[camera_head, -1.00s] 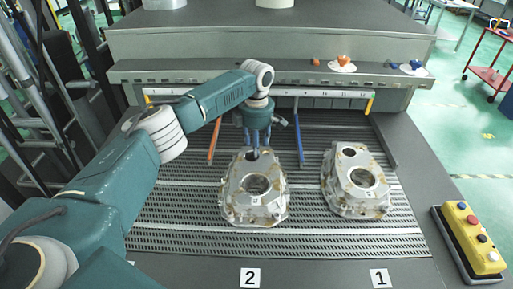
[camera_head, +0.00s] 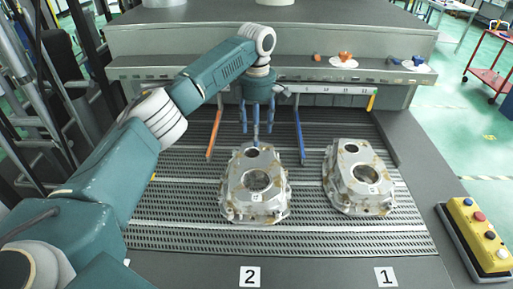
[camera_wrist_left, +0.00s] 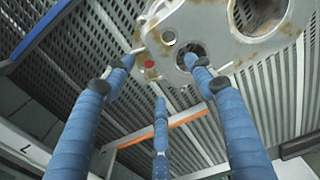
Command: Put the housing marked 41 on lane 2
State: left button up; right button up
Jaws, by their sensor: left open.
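One grey housing (camera_head: 270,205) with stained edges and round openings sits on the slatted bed behind the floor sign 2 (camera_head: 250,277). A similar housing (camera_head: 343,186) sits to its right, behind the sign 1 (camera_head: 386,277). Each carries a small white tag, too small to read. My left gripper (camera_head: 250,142) hangs fingers-down over the far end of the housing behind sign 2. Its blue fingers are spread and hold nothing. In the left wrist view part of a housing (camera_wrist_left: 205,25) shows at the top, beyond the finger tips. My right gripper is not in view.
An orange bar (camera_head: 214,135) and a blue bar (camera_head: 300,135) slant down either side of the gripper. A grey shelf (camera_head: 200,72) with small coloured items runs behind. A yellow button box (camera_head: 465,215) stands at the right. Slatted bed in front of the housings is clear.

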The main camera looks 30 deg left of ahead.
pick_arm(q)
jog(key=shift+r+b, duration=0.65)
jog(key=shift+r, duration=1.85)
